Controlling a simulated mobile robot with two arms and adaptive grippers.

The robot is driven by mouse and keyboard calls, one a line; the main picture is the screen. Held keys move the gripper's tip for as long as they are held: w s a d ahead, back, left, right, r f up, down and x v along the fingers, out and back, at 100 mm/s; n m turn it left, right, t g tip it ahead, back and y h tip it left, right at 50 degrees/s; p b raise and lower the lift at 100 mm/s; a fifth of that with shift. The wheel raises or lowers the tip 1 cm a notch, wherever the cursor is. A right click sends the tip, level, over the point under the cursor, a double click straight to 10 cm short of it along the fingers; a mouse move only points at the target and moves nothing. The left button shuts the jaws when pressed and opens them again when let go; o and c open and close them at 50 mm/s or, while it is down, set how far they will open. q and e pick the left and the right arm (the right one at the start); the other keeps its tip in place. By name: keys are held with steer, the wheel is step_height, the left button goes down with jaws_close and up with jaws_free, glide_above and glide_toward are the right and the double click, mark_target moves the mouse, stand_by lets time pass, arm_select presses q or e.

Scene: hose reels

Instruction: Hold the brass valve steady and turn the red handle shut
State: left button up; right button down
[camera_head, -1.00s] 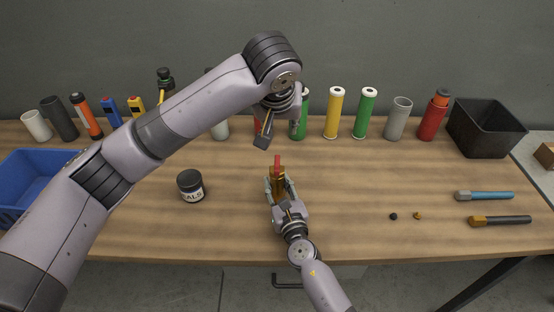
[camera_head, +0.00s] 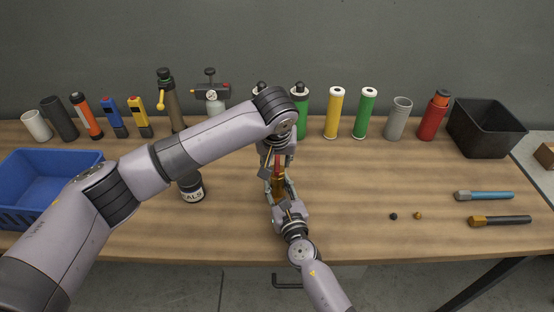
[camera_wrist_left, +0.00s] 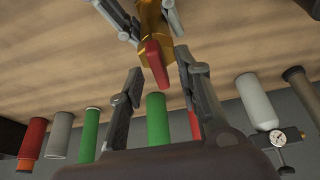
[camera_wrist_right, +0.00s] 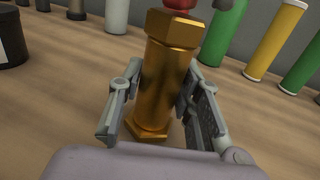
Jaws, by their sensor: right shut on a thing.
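The brass valve (camera_wrist_right: 165,82) stands upright on the table, with my right gripper (camera_wrist_right: 165,105) shut around its body. In the head view the valve (camera_head: 278,186) shows between the right gripper's fingers (camera_head: 279,190). The red handle (camera_wrist_left: 156,63) sits on top of the valve; only its base (camera_wrist_right: 181,4) shows in the right wrist view. My left gripper (camera_wrist_left: 158,88) is open, its two fingers apart on either side of the red handle and apparently not touching it. In the head view the left gripper (camera_head: 276,157) is just above the valve and partly hides the handle.
A black jar (camera_head: 191,187) stands left of the valve, partly behind my left arm. A row of cylinders, including a yellow one (camera_head: 334,113), lines the back. A blue bin (camera_head: 40,180) is at left, a black bin (camera_head: 484,128) at right.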

arm_select(q)
steer(key=shift+w+f, duration=0.1)
steer(key=shift+f, duration=0.05)
steer(key=shift+c, duration=0.2)
jaws_close()
stand_by(0.3)
